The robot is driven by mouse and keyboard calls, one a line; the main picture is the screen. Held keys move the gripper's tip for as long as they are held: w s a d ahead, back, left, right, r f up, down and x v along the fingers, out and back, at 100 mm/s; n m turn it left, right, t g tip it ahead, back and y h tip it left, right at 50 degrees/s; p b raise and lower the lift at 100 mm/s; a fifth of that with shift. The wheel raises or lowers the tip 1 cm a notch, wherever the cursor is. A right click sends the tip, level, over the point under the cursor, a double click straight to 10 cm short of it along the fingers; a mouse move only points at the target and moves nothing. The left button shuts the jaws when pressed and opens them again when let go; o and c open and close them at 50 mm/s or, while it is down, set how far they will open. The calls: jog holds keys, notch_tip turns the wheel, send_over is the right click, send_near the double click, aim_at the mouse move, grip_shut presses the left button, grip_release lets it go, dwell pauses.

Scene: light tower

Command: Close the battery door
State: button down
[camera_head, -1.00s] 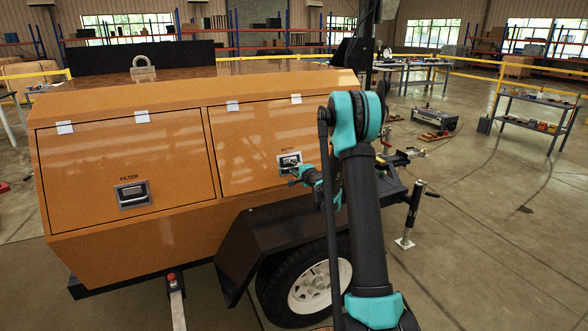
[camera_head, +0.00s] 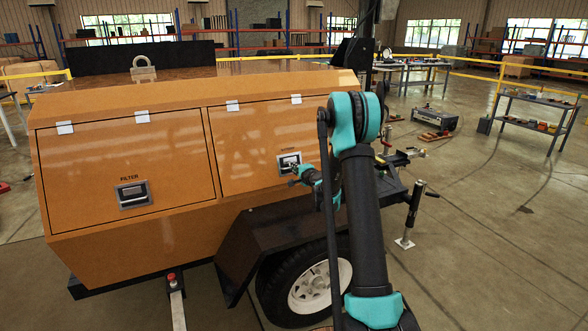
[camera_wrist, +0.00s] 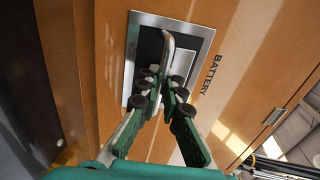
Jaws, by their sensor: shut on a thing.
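The battery door (camera_head: 247,140) is the right-hand orange panel on the trailer's side, and it looks about flush with the body in the head view. Its silver latch plate (camera_head: 288,161) sits low on the right of the door. In the wrist view the latch plate (camera_wrist: 133,62), beside the word BATTERY, has a bent metal handle (camera_wrist: 168,44) standing out from it. My gripper (camera_wrist: 163,88) is shut on this handle, and its fingers partly hide the latch recess. In the head view my gripper (camera_head: 297,176) is at the latch, partly hidden by my arm.
The filter door (camera_head: 128,165) is flush to the left. A fender (camera_head: 250,235) and wheel (camera_head: 305,290) lie below the battery door. A jack stand (camera_head: 410,215) is at the right. Open floor lies further right, before a grey shelf cart (camera_head: 535,105).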

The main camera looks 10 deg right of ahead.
jog(key=shift+f+x, duration=0.25)
jog(key=shift+x, duration=0.85)
jog(key=c, duration=1.6)
grip_release()
jog(key=shift+f, duration=0.1)
jog(key=shift+c, duration=0.2)
jog(key=shift+s, duration=0.1)
jog(key=v, duration=1.1)
jog(key=shift+s+d, duration=0.15)
jog(key=shift+s, duration=0.15)
